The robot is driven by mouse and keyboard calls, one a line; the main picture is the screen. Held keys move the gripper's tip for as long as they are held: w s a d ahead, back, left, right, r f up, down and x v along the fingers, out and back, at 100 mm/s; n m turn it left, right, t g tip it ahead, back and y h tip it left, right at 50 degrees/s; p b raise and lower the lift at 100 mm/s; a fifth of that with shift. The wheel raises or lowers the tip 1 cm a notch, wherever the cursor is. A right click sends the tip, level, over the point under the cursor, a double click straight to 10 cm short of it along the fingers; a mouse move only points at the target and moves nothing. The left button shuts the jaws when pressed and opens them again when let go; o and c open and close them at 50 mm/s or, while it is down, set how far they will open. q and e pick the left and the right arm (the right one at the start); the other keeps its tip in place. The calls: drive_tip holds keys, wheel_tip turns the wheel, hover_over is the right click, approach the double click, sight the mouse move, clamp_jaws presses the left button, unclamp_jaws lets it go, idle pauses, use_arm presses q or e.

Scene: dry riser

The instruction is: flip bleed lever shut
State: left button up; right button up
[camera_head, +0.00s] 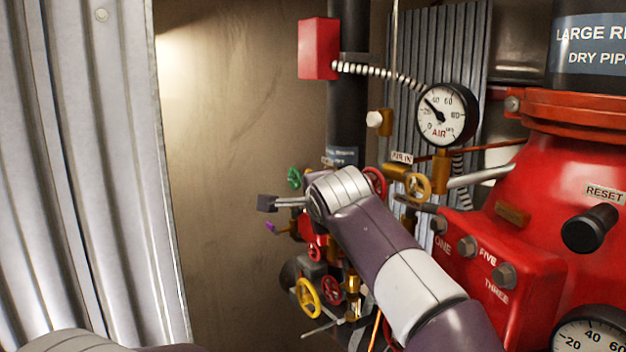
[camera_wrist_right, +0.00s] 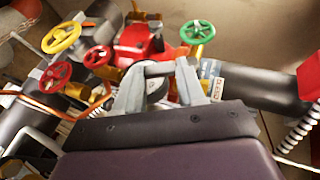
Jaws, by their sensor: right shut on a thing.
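My right gripper (camera_wrist_right: 158,72) is shut on a dark, rounded piece (camera_wrist_right: 154,69) between its two grey fingers. Which fitting that piece belongs to is hard to tell. In the head view my right wrist covers the fingers. A dark block (camera_head: 267,203) on thin silver rods shows just left of that wrist. A small purple-tipped lever (camera_head: 271,227) sits below the block. A thin silver lever (camera_head: 319,329) shows lower, near the yellow wheel. I cannot tell which of these is the bleed lever. My left gripper is out of view.
Around the hand are a green wheel (camera_head: 293,178), a yellow wheel (camera_head: 310,298) and several red wheels. An air gauge (camera_head: 446,114) and the large red valve body (camera_head: 570,190) stand at right. Corrugated metal (camera_head: 90,150) fills the left. Bare wall (camera_head: 240,120) lies between.

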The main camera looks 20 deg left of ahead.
drive_tip(key=shift+r+g, duration=0.25)
drive_tip(key=shift+g, duration=0.05)
drive_tip(key=shift+d, duration=0.1)
drive_tip(key=o, duration=1.1)
drive_tip(key=shift+c, duration=0.2)
drive_tip(key=shift+w+f, duration=0.1)
drive_tip(key=shift+f, duration=0.1)
